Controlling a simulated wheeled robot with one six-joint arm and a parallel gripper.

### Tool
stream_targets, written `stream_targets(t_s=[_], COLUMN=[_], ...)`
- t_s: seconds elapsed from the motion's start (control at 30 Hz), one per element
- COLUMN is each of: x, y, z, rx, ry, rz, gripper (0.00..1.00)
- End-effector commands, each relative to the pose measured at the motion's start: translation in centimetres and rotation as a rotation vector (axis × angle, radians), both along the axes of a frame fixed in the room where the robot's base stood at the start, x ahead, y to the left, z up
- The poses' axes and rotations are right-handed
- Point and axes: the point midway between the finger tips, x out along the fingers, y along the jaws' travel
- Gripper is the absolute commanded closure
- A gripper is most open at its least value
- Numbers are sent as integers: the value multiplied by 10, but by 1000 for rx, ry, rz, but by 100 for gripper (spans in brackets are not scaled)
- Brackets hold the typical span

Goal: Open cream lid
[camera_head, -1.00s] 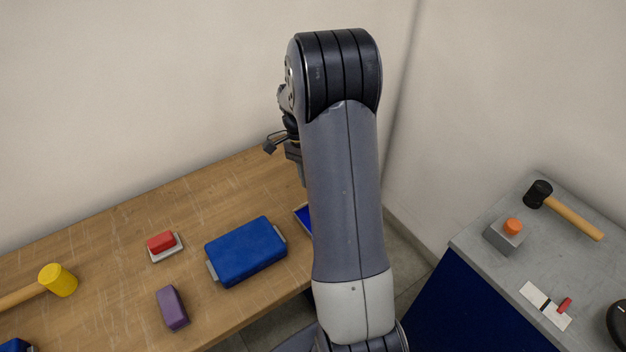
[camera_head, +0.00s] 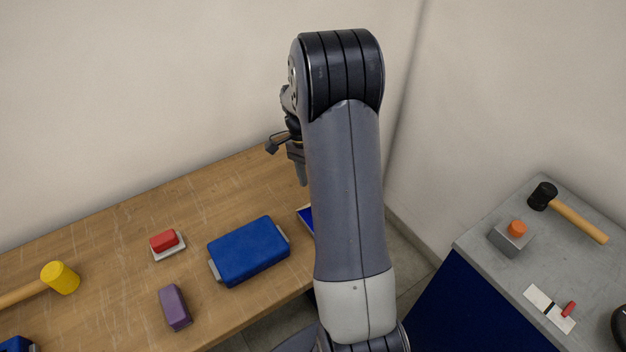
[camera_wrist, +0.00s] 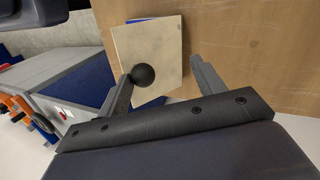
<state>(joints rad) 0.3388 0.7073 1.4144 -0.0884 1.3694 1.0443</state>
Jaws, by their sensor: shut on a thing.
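The cream lid (camera_wrist: 160,50) is a square pale plate with a round black knob (camera_wrist: 143,75), seen in the wrist view. Whether the lid is raised is unclear. In the head view my gripper (camera_head: 301,170) shows partly beside my arm, which hides the lid and most of the blue box (camera_head: 306,217).
The wooden table (camera_head: 200,205) also holds a blue case (camera_head: 248,250), a red block on a pale base (camera_head: 165,242), a purple block (camera_head: 175,307) and a yellow mallet (camera_head: 60,278). A grey-topped cart (camera_head: 480,250) stands at right, with a gap between.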

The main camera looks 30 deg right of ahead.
Motion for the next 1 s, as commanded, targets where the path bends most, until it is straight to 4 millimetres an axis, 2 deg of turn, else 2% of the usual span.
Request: stream_targets(t_s=[0.13, 1.0], x=[5, 44], y=[1, -1], z=[1, 50], rx=[2, 0], ry=[-8, -4], rz=[1, 0], gripper=[52, 52])
